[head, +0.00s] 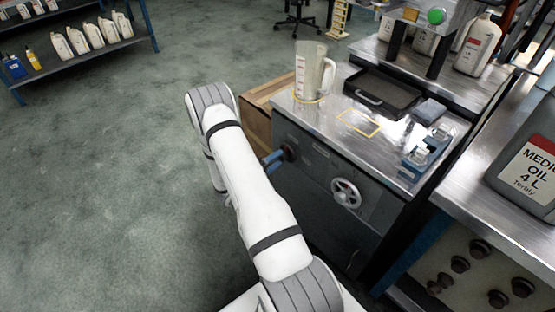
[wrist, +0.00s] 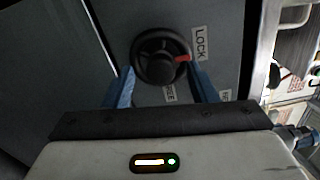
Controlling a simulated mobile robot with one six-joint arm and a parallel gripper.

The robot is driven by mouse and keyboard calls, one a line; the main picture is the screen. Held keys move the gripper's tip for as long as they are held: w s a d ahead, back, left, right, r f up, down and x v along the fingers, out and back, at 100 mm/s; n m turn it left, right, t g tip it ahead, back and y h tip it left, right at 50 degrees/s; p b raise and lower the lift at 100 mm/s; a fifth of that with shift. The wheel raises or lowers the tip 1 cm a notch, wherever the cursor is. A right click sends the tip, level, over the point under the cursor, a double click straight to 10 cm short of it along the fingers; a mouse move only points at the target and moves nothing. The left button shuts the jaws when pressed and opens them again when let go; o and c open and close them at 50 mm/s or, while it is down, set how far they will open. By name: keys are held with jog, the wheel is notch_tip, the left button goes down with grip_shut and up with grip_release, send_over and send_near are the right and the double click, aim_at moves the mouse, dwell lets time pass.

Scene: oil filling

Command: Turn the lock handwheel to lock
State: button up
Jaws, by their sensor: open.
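The lock handwheel (wrist: 153,60) is a round black knob with a red mark (wrist: 183,58) on its right side in the wrist view. A white LOCK label (wrist: 199,43) is on the panel just right of it. In the head view the dark handwheel (head: 288,152) sits on the grey cabinet, partly behind my gripper. My gripper (head: 273,161) has blue fingers. In the wrist view my gripper (wrist: 161,68) is open, with one finger on each side of the wheel's lower part. I cannot tell whether the fingers touch it.
A silver spoked handwheel (head: 346,193) is on the cabinet to the right. A measuring jug (head: 312,72), a black tray (head: 382,94) and a blue fixture (head: 427,150) stand on top. Other labels (wrist: 170,94) are partly hidden by the fingers. The floor (head: 110,170) at left is clear.

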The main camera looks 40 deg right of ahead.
jog(key=a, duration=0.6)
jog(key=shift+s+a, duration=0.25)
jog(key=shift+a, duration=0.1)
